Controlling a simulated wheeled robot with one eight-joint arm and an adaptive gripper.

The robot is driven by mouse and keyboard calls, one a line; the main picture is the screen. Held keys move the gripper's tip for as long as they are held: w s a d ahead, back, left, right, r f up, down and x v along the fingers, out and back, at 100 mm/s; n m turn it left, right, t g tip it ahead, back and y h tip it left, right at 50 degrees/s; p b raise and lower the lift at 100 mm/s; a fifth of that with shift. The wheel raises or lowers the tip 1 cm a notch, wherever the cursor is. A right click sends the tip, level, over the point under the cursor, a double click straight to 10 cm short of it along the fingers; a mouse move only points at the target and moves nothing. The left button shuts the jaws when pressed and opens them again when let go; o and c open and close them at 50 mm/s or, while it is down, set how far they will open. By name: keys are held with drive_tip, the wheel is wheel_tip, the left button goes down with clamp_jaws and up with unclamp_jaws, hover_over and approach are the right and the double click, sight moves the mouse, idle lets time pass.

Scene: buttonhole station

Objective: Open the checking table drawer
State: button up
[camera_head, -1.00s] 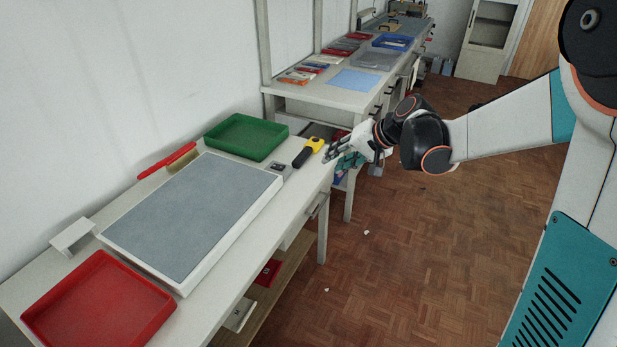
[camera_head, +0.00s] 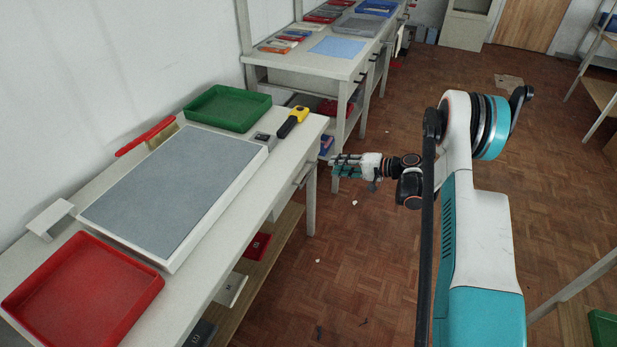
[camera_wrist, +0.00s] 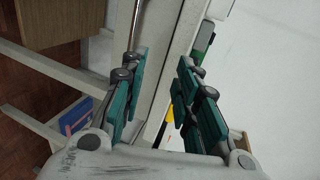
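The checking table (camera_head: 215,245) stands at the left in the head view, with a grey mat on its top. Its drawer (camera_head: 284,203) is under the top near the far right end and looks closed. The drawer has a bar handle (camera_head: 304,174); a metal bar, likely this handle, also shows in the wrist view (camera_wrist: 137,25). My gripper (camera_head: 336,165) is to the right of the handle, apart from it, at about table height. In the wrist view its teal fingers (camera_wrist: 160,95) are spread with nothing held between them.
A green tray (camera_head: 228,108), a yellow-black tool (camera_head: 293,121) and a red tray (camera_head: 85,295) are on the table. Small bins, one red (camera_head: 257,246), sit on the lower shelf. A second bench (camera_head: 300,62) stands behind. The floor (camera_head: 365,270) right of the table is mostly clear.

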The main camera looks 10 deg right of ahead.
approach(309, 174)
drive_tip(key=s+d, duration=0.2)
drive_tip(key=d, duration=0.1)
drive_tip(key=f+y, duration=0.1)
drive_tip(key=shift+t, duration=0.3)
drive_tip(key=b+x, duration=0.4)
drive_tip(key=x, duration=0.9)
drive_tip(key=shift+w+a+b, duration=0.15)
drive_tip(key=shift+a+b, duration=0.1)
drive_tip(key=shift+b, duration=0.05)
drive_tip(key=shift+c, duration=0.6)
clamp_jaws()
